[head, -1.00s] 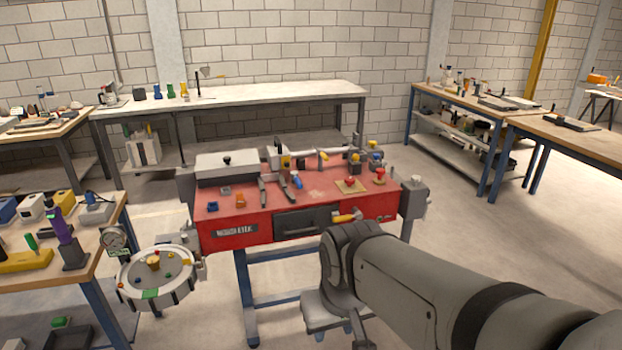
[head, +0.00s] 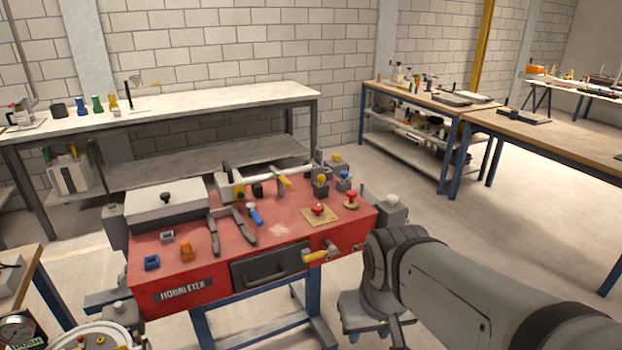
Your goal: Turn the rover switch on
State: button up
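No thing that I can name for sure as the rover switch shows in the head view. A red workbench (head: 290,228) stands ahead, with several small parts and controls on its top. Two red-topped knobs are near its right end: one (head: 318,209) on a tan plate, one (head: 351,198) further right. A yellow handle (head: 316,256) sticks out from its front, right of a dark drawer (head: 271,268). My arm comes in from the lower right, its bent joint just right of the bench front. My gripper's fingers cannot be made out.
A long white-topped table (head: 215,100) stands behind the red bench by the brick wall. Wooden-topped tables (head: 560,140) stand at the right. A round dish with coloured knobs (head: 100,340) is cut off at the lower left. The floor (head: 490,240) right of the bench is clear.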

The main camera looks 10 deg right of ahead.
aim_at(317, 209)
jog(key=z, duration=0.15)
jog(key=i, duration=1.4)
jog(key=u, duration=0.65)
jog(key=k, duration=0.65)
jog(key=u, duration=0.2)
jog(key=i, duration=0.7)
jog(key=z, duration=0.15)
